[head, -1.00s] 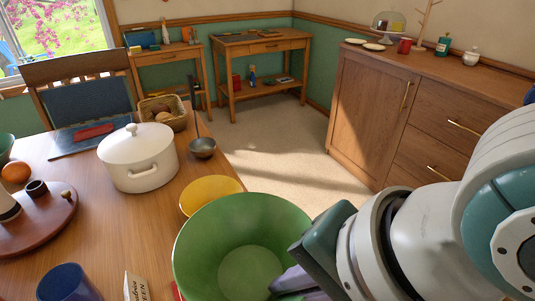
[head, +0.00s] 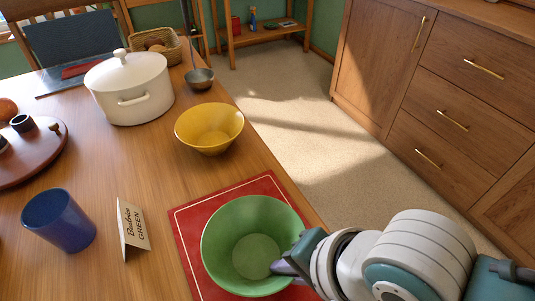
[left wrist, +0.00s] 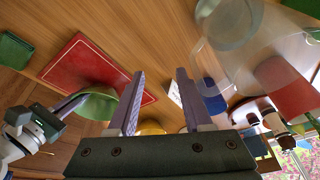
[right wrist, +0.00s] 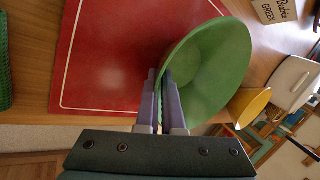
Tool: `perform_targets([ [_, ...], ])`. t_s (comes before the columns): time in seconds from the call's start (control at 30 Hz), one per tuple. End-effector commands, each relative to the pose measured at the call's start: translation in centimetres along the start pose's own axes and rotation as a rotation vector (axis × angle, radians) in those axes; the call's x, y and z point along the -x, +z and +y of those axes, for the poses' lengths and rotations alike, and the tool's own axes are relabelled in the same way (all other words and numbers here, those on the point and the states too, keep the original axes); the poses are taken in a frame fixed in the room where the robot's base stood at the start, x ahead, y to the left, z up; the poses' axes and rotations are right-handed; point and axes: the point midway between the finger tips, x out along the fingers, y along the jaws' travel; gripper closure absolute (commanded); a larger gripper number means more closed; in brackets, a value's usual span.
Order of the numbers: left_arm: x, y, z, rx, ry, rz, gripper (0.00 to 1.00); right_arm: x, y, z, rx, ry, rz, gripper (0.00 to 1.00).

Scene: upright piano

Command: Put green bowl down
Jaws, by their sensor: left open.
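The green bowl (head: 252,243) is upright over the red white-lined placemat (head: 188,222) near the table's edge. My right gripper (head: 287,266) is shut on the bowl's right rim. In the right wrist view, the fingers (right wrist: 160,76) pinch the rim of the green bowl (right wrist: 212,70). I cannot tell whether the bowl's base touches the placemat. My left gripper (left wrist: 160,75) is open and empty in the left wrist view. It is outside the head view.
A yellow bowl (head: 209,128) stands behind the placemat. A blue cup (head: 59,221) and a name card (head: 131,227) are to its left. A wooden cabinet (head: 450,90) stands right.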

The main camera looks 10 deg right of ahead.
Motion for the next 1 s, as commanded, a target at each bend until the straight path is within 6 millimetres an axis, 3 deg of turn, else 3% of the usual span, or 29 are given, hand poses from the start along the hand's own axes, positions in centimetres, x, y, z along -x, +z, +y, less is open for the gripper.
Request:
perform_targets([
  [0.37, -0.22, 0.06, 0.23, 0.007, 0.007, 0.0, 0.5, -0.4, 0.02, 0.06, -0.001, -0.004, 0.0, 1.0],
  [0.67, -0.16, 0.05, 0.3, 0.009, 0.008, 0.0, 0.5, -0.36, 0.01, 0.13, 0.0, -0.002, 0.0, 0.66],
  [1.0, 0.4, -0.09, 0.2, 0.006, 0.006, -0.001, 0.5, 0.57, 0.02, -0.09, 0.0, -0.001, -0.001, 0.66],
])
